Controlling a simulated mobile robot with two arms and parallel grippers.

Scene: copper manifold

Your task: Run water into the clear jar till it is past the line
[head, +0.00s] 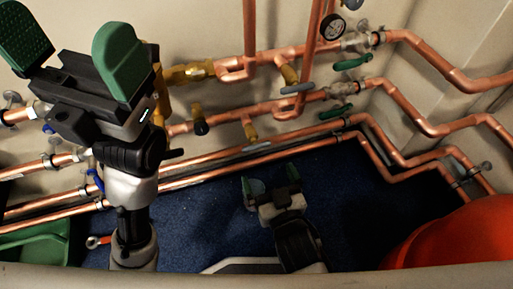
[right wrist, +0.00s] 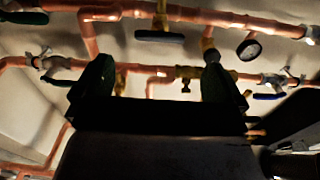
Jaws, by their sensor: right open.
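My left gripper (head: 73,48) is raised close to the camera, green pads wide apart and empty.
Copper pipes run along the wall and floor edge, with a round gauge (head: 332,26) above. A red-orange rounded container (head: 460,235) stands at lower right. A green tray (head: 40,240) and a red-handled tool (head: 98,241) lie at lower left. The blue floor (head: 355,205) is partly clear.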

